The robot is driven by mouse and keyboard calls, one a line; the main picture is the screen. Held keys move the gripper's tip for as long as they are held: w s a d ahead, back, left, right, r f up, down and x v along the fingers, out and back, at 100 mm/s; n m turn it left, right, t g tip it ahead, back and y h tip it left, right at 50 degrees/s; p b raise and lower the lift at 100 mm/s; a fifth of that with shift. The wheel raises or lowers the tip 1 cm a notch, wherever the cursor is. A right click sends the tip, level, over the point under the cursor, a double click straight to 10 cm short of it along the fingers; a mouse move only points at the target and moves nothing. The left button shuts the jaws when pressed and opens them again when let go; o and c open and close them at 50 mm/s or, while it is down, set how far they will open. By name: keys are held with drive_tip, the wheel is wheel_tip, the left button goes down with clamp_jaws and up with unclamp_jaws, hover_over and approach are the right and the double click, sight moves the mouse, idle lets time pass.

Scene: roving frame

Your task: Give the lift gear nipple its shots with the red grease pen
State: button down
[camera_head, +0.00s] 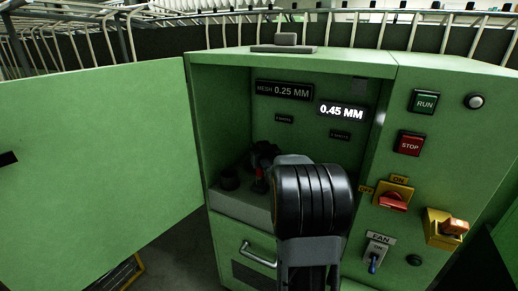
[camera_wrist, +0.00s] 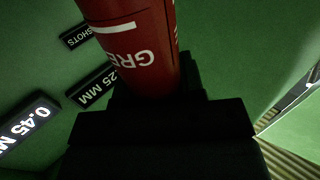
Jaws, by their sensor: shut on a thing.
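The red grease pen (camera_wrist: 135,45) fills the top middle of the wrist view, with white letters "GRE" on its side. My gripper (camera_wrist: 158,98) is shut around it. I cannot make out the lift gear nipple in either view; my arm covers much of the cabinet's lower inside. The pen's tip is not clearly visible.
The cabinet's back wall has a "MESH 0.25 MM" plate (camera_head: 284,90) and a lit "0.45 MM" plate (camera_head: 342,112). A "SHOTS" plate (camera_wrist: 76,37) shows in the wrist view. The open door (camera_head: 95,165) stands left. Switches, including the red STOP button (camera_head: 410,143), line the right panel.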

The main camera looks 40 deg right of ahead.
drive_tip(key=shift+f+b, duration=0.35)
drive_tip(key=shift+b, duration=0.25)
idle(1.8)
drive_tip(key=shift+r+p, duration=0.45)
drive_tip(key=shift+r, duration=0.1)
idle(0.5)
